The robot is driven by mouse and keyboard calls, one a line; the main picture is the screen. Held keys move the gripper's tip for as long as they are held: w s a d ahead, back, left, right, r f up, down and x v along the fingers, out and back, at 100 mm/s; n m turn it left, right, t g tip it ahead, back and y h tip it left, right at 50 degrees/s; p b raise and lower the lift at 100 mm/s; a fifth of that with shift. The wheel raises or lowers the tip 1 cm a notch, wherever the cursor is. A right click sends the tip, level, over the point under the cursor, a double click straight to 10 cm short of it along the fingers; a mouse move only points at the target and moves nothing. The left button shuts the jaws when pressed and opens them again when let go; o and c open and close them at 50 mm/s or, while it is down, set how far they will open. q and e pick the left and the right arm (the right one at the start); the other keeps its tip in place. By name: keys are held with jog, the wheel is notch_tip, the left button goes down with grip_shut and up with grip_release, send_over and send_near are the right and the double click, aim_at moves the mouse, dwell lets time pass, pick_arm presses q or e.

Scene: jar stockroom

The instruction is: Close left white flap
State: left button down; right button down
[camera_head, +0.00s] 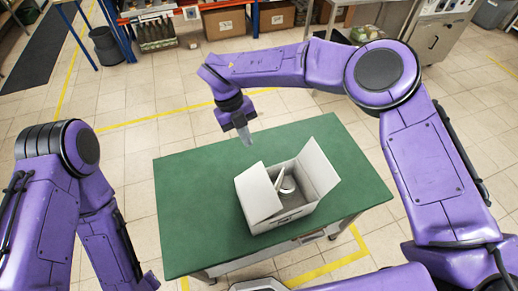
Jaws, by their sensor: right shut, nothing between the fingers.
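A white open box (292,215) stands on the green table top. Its left white flap (258,194) stands raised at the box's left side, apart from the opening's far side. The right white flap (319,168) is also raised and leans outward.
The green table (185,215) is clear around the box. A dark bin (105,45), a crate of bottles (156,33) and cardboard boxes (225,22) stand at the back. A steel cabinet (435,38) is at the back right.

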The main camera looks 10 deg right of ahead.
jog(key=b, duration=0.5)
send_near(266, 174)
jog(key=b+x, duration=0.2)
jog(key=x, duration=0.1)
jog(key=b+x, duration=0.1)
jog(key=x, duration=0.1)
jog(key=shift+s+a+f+b, duration=0.1)
jog(key=shift+a+f+b, duration=0.15)
jog(key=shift+b, duration=0.1)
jog(key=shift+s+d+f, duration=0.15)
jog(key=shift+d+f, duration=0.1)
jog(key=shift+d, duration=0.15)
